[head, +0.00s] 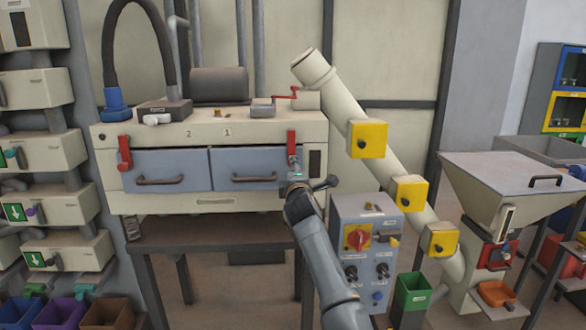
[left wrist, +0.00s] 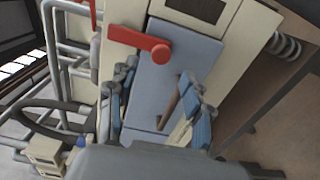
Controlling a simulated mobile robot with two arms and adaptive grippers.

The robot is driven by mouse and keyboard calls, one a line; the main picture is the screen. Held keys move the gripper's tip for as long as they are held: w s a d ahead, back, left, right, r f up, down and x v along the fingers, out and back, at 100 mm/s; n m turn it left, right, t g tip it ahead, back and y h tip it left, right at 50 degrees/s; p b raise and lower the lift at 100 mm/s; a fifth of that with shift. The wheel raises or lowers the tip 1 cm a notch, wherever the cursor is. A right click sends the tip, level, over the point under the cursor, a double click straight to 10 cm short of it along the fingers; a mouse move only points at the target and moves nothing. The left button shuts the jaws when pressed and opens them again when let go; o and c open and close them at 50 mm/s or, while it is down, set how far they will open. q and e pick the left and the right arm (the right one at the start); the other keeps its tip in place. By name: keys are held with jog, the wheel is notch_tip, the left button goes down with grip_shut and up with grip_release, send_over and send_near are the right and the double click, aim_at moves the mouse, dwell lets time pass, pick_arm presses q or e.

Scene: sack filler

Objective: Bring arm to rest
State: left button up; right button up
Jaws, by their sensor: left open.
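My left gripper (head: 308,185) is in front of the right end of the cream machine, beside the blue drawer front marked 1 (head: 256,163). It is open, and nothing shows held in it. In the left wrist view its two fingers with blue pads (left wrist: 160,106) stand apart, with the drawer front (left wrist: 178,66) and its handle (left wrist: 170,103) seen between them. I cannot tell whether the fingers touch the handle. A red lever (head: 291,143) is just above the gripper; it also shows in the left wrist view (left wrist: 140,42). My right gripper is out of view.
A grey control box (head: 366,240) stands close right of my arm. Drawer front 2 (head: 166,170) is on the left. Coloured bins (head: 110,315) stand lower left.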

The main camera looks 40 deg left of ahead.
pick_arm(q)
jog(key=shift+v, duration=1.05)
